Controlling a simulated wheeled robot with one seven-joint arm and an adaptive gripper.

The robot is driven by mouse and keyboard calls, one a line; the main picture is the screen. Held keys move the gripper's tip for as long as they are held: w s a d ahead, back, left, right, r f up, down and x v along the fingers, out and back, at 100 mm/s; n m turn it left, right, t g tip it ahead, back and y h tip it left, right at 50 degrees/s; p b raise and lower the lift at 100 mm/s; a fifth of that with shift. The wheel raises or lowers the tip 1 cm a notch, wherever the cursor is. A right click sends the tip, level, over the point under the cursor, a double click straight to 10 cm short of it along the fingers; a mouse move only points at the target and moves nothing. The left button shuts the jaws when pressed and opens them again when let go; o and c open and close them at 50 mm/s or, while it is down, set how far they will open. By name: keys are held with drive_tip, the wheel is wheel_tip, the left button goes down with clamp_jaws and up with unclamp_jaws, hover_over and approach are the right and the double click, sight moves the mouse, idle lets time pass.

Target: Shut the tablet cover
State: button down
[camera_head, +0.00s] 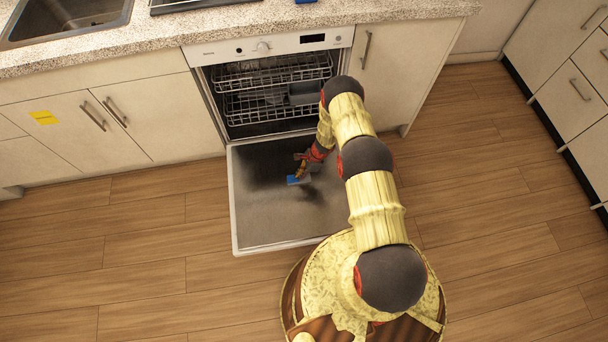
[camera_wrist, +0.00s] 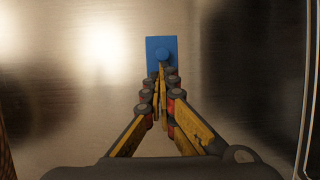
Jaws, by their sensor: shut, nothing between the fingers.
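The tablet cover is a small blue flap (camera_wrist: 161,46) with a round blue knob, on the metal inner face of the open dishwasher door. In the head view the blue piece (camera_head: 296,180) lies near the middle of the lowered door (camera_head: 262,220). My gripper (camera_wrist: 160,68) is shut and empty, its fingertips at the lower edge of the knob and over the blue flap. I cannot tell whether they touch. The fingers hide the flap's lower part and what lies below it. In the head view my gripper (camera_head: 299,170) is just above the blue piece.
The dishwasher is open, with wire racks (camera_head: 270,75) inside above the door. Cabinets (camera_head: 80,120) stand to its left under a speckled counter (camera_head: 150,37) with a sink. Wooden floor (camera_head: 120,260) is clear left of the door. Drawers (camera_head: 570,85) stand at the far right.

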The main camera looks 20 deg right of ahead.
drive_tip(key=v, duration=1.2)
drive_tip(key=shift+s, duration=0.1)
drive_tip(key=s+a+r+n+g+y, duration=0.1)
drive_tip(key=s+a+r+n, duration=0.1)
drive_tip(key=s, duration=0.2)
drive_tip(key=s+a+r+n+g, duration=0.1)
drive_tip(key=s+a+r+n, duration=0.1)
drive_tip(key=s+n, duration=0.15)
drive_tip(key=s+a+r+n+t+h+p, duration=0.1)
drive_tip(key=s+r+n, duration=0.4)
drive_tip(key=r, duration=1.7)
drive_tip(key=s+a+r+n+t+h+p, duration=0.2)
drive_tip(key=s+r, duration=0.7)
drive_tip(key=r, duration=1.4)
drive_tip(key=s+a+r+n+t+h+p, duration=0.1)
drive_tip(key=s+r+n, duration=0.6)
drive_tip(key=r, duration=1.6)
drive_tip(key=t+h+p, duration=0.1)
drive_tip(key=t+p, duration=0.1)
drive_tip(key=shift+a+n+t+p, duration=0.25)
drive_tip(key=shift+n+t+p, duration=0.1)
drive_tip(key=shift+t, duration=0.05)
